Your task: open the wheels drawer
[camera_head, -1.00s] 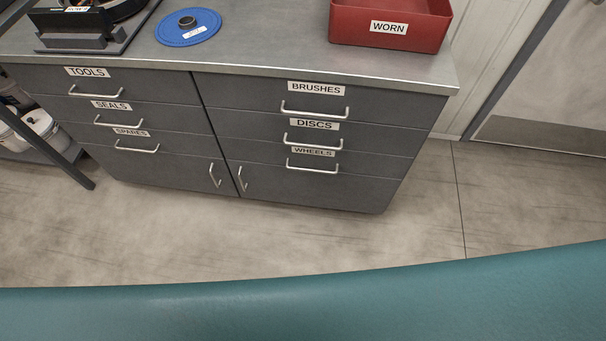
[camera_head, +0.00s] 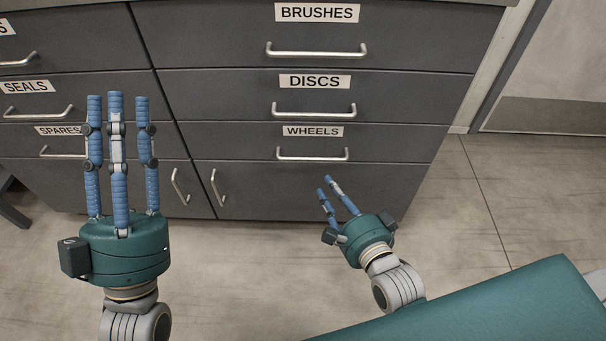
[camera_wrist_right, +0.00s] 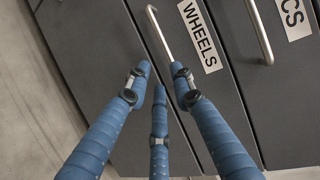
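The wheels drawer (camera_head: 390,143) is the lowest labelled drawer in the right column, closed flush, with a silver bar handle (camera_head: 312,157) under its WHEELS label. My right gripper (camera_head: 333,184) is just below and in front of that handle, fingers pointing up toward it. In the right wrist view the wheels handle (camera_wrist_right: 160,35) lies ahead of my right gripper (camera_wrist_right: 161,84), whose fingers are spread and hold nothing; I see no clear contact with the handle. My left gripper (camera_head: 118,103) stands upright with straight, spread, empty fingers in front of the spares drawer (camera_head: 58,142).
The discs drawer (camera_head: 415,95) and brushes drawer (camera_head: 420,42) are closed above, with similar handles. Lower cabinet doors with vertical handles (camera_head: 217,187) are at the bottom left of the wheels drawer. Open floor (camera_head: 450,220) lies to the right.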

